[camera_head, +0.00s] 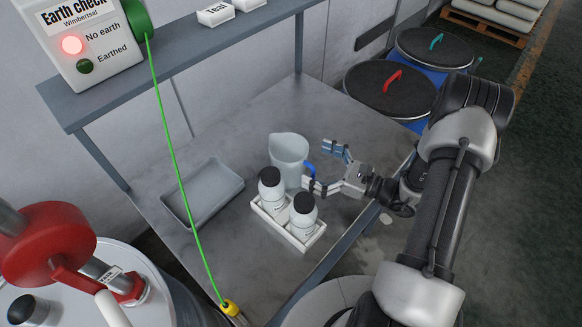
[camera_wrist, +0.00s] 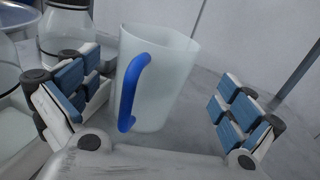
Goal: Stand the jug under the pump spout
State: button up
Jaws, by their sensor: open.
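The jug (camera_head: 289,152) is translucent and pale with a blue handle, and stands upright on the grey metal table. In the wrist view the jug (camera_wrist: 166,82) is between my two fingers, a little beyond them, with its blue handle facing me. My gripper (camera_head: 325,166) is open and empty, just right of the jug, with its fingers pointing at the handle. In the wrist view my gripper (camera_wrist: 165,112) has its fingers wide apart. A red pump (camera_head: 48,245) sits on a drum at the lower left; its spout cannot be made out clearly.
A white rack (camera_head: 283,232) with two black-capped bottles stands close in front of the jug. An empty grey tray (camera_head: 203,190) lies to the left. A green cable runs from the earth check box (camera_head: 88,45), its red "No earth" lamp lit, to a yellow clamp (camera_head: 231,308).

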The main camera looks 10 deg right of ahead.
jog(key=b+x, duration=0.1)
jog(key=x, duration=0.5)
jog(key=shift+a, duration=0.3)
jog(key=shift+c, duration=0.6)
jog(key=c, duration=0.9)
jog(key=shift+o, duration=0.2)
